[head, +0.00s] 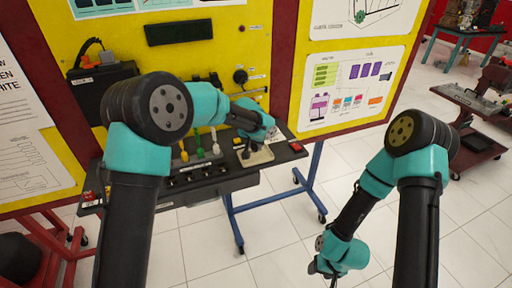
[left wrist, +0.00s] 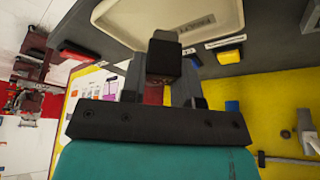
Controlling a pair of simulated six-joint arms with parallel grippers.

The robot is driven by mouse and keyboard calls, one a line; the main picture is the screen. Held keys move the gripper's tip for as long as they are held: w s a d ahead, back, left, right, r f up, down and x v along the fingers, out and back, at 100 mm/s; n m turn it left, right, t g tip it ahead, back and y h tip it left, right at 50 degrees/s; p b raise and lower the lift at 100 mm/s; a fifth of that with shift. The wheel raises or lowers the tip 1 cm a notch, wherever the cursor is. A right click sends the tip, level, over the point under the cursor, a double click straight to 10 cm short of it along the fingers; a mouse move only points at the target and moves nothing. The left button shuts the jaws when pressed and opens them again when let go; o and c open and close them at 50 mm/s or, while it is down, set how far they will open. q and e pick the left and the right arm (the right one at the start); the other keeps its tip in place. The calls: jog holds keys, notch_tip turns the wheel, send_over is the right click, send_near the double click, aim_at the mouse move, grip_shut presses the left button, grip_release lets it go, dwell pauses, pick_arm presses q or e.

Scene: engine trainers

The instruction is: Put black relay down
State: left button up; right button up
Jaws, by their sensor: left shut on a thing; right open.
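The black relay (left wrist: 164,57) is a small dark block between the two fingers of my left gripper (left wrist: 164,80) in the left wrist view. The gripper is shut on it, close to a cream plate (left wrist: 200,14) on the grey shelf; I cannot tell whether the relay touches it. In the head view my left gripper (head: 272,134) is over the right part of the shelf (head: 215,173), near the cream plate (head: 258,156), and the relay cannot be made out. My right gripper (head: 318,266) hangs low over the floor, open and empty.
A yellow board (head: 270,60) with dark red posts rises behind the shelf. Green and yellow plugs and a red block (head: 296,147) are on the shelf. A blue wheeled stand (head: 272,208) carries it. White floor lies clear at right, with a dark cart (head: 480,115) beyond.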

pick_arm(q)
jog(key=shift+f, duration=1.2)
jog(key=shift+f, duration=0.1)
jog(key=o, duration=0.9)
jog(key=v, duration=1.2)
